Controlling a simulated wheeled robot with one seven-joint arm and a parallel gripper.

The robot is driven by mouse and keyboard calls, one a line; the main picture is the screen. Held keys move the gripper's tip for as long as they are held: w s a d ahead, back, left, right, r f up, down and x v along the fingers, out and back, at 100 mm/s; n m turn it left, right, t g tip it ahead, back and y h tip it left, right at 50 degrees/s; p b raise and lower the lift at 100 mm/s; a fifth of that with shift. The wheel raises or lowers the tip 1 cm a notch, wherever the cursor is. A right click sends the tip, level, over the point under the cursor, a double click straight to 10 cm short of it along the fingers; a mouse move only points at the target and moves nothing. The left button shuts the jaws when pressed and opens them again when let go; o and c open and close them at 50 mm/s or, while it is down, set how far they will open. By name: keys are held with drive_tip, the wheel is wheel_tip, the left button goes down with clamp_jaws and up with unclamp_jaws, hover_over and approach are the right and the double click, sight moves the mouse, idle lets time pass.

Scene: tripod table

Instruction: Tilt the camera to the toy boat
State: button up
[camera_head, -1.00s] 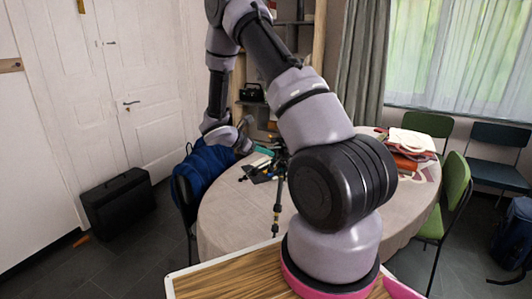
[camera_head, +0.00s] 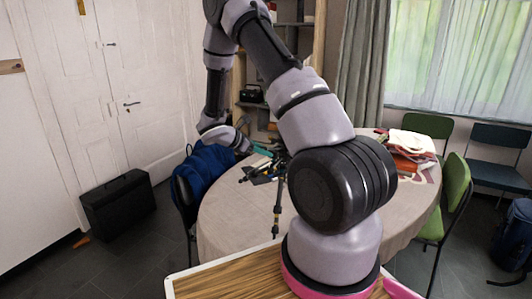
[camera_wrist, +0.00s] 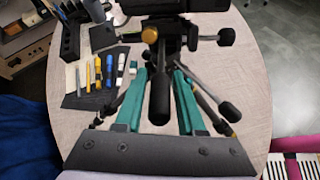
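In the wrist view a black tripod head (camera_wrist: 180,30) stands just ahead of my gripper (camera_wrist: 164,72). My gripper's two teal fingers are apart, one on each side of the tripod's thick black handle (camera_wrist: 160,98). Gaps show between the handle and both fingers. The camera is cut off or not clear in the wrist view. I cannot make out a toy boat in either view.
The round table (camera_head: 235,215) holds pens and markers (camera_wrist: 97,72) on a dark mat, and a pile of cloth and books (camera_head: 412,150). A blue jacket (camera_head: 205,165) hangs on a chair at the left. Green chairs (camera_head: 455,185) stand at the right. A black case (camera_head: 118,203) is on the floor.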

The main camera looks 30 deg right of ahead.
drive_tip(key=v, duration=0.9)
drive_tip(key=shift+a+r, duration=0.25)
drive_tip(key=shift+a, duration=0.05)
